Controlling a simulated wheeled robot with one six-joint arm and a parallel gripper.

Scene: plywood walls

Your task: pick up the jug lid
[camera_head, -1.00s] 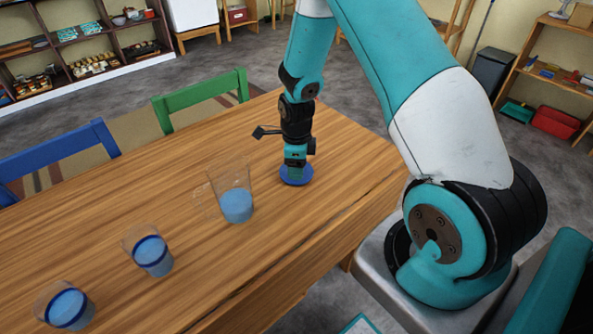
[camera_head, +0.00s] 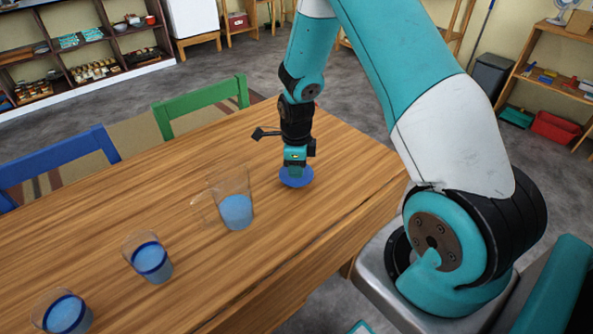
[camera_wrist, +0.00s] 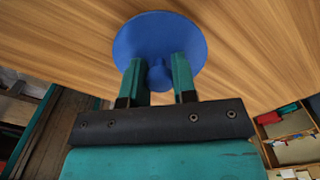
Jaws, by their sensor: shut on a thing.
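The jug lid (camera_head: 296,180) is a round blue disc with a small knob, on or just above the wooden table; I cannot tell whether it touches the wood. It also shows in the wrist view (camera_wrist: 160,35), with its knob between the fingers. My gripper (camera_head: 296,171) points down over the lid and is shut on its knob; its teal fingers also show in the wrist view (camera_wrist: 160,75). The clear jug (camera_head: 234,195) with blue liquid stands on the table to the left of the lid, its handle facing left.
Two clear cups with blue bands and blue liquid, the nearer (camera_head: 66,312) and the farther (camera_head: 150,259), stand left of the jug on the wooden table (camera_head: 190,295). A green chair (camera_head: 200,103) and a blue chair (camera_head: 60,155) stand along the far edge.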

